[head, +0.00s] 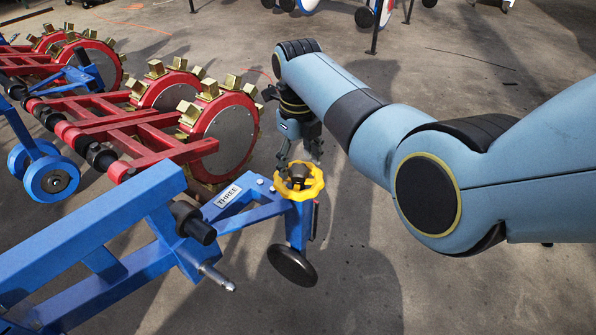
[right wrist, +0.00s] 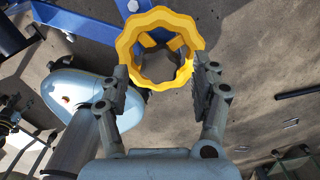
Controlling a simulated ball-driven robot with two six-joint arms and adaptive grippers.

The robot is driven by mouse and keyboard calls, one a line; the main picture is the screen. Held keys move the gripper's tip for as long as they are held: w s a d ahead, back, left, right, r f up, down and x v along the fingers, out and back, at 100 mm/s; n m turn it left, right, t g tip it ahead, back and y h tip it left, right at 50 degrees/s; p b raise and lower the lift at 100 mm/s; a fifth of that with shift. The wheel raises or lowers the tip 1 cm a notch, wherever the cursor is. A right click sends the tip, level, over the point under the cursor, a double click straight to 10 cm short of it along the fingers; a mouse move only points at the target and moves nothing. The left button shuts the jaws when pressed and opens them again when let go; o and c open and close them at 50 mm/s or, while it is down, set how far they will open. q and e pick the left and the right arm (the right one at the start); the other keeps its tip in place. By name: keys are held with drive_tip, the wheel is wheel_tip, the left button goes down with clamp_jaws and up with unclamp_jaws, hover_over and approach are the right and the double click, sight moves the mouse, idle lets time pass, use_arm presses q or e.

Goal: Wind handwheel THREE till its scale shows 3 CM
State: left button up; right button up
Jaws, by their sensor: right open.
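The yellow scalloped handwheel (head: 299,183) sits on top of a blue post at the end of the blue frame, beside a white plate reading THREE (head: 228,196). My right gripper (head: 299,158) is open just above and behind the handwheel. In the right wrist view the handwheel (right wrist: 160,47) lies at the fingertips, with the open fingers (right wrist: 160,85) on either side of its near part. I cannot tell whether they touch it. A dark strip (head: 314,220) shows on the post below the wheel; no scale reading is legible. My left gripper is not in view.
A blue frame (head: 90,235) fills the lower left. Red punch wheels (head: 225,135) with brass blocks stand close to the left of my right gripper. A dark foot disc (head: 292,266) is under the post. Concrete floor (head: 350,290) is clear to the right.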

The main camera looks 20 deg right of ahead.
drive_tip(key=shift+f, duration=0.85)
drive_tip(key=c, duration=1.2)
